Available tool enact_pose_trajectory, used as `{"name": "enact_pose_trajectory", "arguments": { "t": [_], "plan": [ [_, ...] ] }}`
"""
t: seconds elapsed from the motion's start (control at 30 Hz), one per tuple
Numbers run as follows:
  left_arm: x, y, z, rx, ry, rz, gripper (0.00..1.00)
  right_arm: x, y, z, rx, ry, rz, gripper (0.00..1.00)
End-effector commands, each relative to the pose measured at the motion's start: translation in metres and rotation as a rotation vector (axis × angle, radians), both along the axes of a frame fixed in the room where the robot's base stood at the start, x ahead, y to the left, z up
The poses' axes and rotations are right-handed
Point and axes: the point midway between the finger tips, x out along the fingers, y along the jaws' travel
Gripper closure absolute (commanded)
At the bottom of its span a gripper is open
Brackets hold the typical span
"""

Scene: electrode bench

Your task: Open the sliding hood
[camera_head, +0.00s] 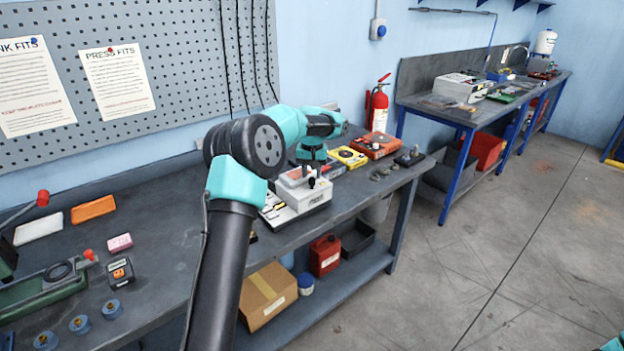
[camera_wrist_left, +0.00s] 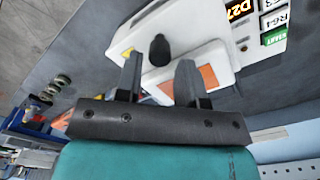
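A white bench instrument (camera_head: 301,208) with a hood (camera_head: 296,178) stands near the front edge of the bench, below my left gripper (camera_head: 312,168). In the left wrist view the instrument's white body (camera_wrist_left: 217,60) carries a dark display and a green START label. A round black knob (camera_wrist_left: 160,49) stands up from the white part. My left gripper's two fingers (camera_wrist_left: 159,73) are apart, with nothing gripped between them. The knob appears between and just past the fingertips; contact cannot be told. An orange patch (camera_wrist_left: 190,80) shows behind the fingers.
Beside the instrument lie a yellow box (camera_head: 347,157), an orange-red box (camera_head: 375,146) and a small dark device (camera_head: 409,157). A green press (camera_head: 50,288) stands at the left. The bench's middle is mostly clear, with my left arm passing over it.

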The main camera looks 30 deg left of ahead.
Motion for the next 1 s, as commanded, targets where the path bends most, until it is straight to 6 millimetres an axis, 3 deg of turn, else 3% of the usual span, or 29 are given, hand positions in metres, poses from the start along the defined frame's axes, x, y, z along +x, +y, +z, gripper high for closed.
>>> {"name": "enact_pose_trajectory", "arguments": {
  "t": [0.2, 0.57, 0.9, 1.0],
  "plan": [
    [0.0, 0.0, -0.023, 0.0, 0.0, 0.0, 0.64, 0.0, 0.0, 0.0, 0.0, 0.0, 0.0, 0.57],
    [0.0, 0.0, -0.026, 0.0, -0.001, 0.001, 0.65, 0.0, 0.0, 0.0, 0.0, 0.0, 0.0, 0.57],
    [0.0, 0.0, -0.026, 0.0, -0.001, 0.0, 0.98, 0.0, 0.0, 0.0, 0.0, 0.0, 0.0, 0.57],
    [0.0, 0.0, -0.026, 0.0, -0.001, 0.0, 1.0, 0.0, 0.0, 0.0, 0.0, 0.0, 0.0, 0.57]
  ]
}}
